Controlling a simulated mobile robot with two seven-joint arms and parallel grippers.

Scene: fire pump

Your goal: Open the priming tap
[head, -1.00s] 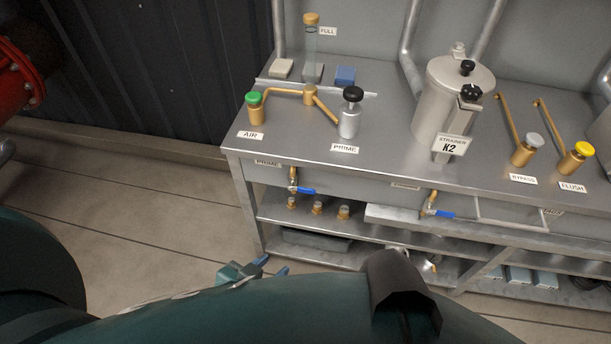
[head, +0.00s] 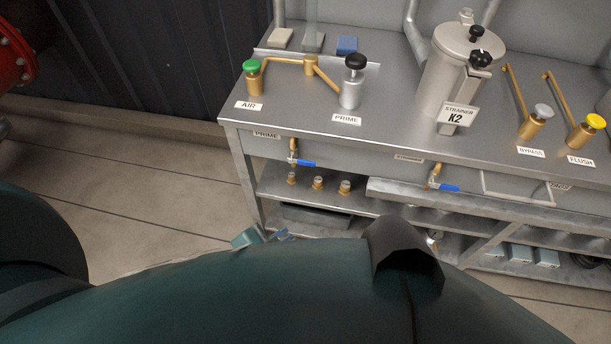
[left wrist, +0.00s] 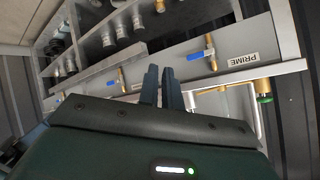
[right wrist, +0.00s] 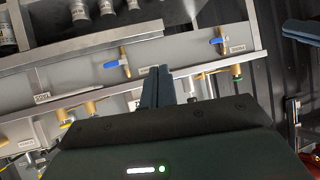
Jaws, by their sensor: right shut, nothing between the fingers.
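The tap labelled PRIME on the bench front is a brass valve on a vertical pipe, with a blue lever (head: 305,163) lying crosswise to the right. In the left wrist view the lever (left wrist: 196,55) shows beyond my fingers, beside an upside-down PRIME plate. A black knob (head: 355,62) on the bench top also stands behind a PRIME label. My left gripper (head: 270,233) is low in front of the bench, below the lever and apart from it. Its fingers (left wrist: 161,75) are empty with a narrow gap. My right gripper (right wrist: 158,70) is shut and empty, hidden in the head view.
A second blue-lever valve (head: 446,187) sits farther right on the bench front. A strainer canister (head: 462,75), a green AIR knob (head: 251,66) and a yellow FLUSH knob (head: 596,121) stand on top. Brass fittings (head: 318,184) stand on the shelf below. The floor at left is clear.

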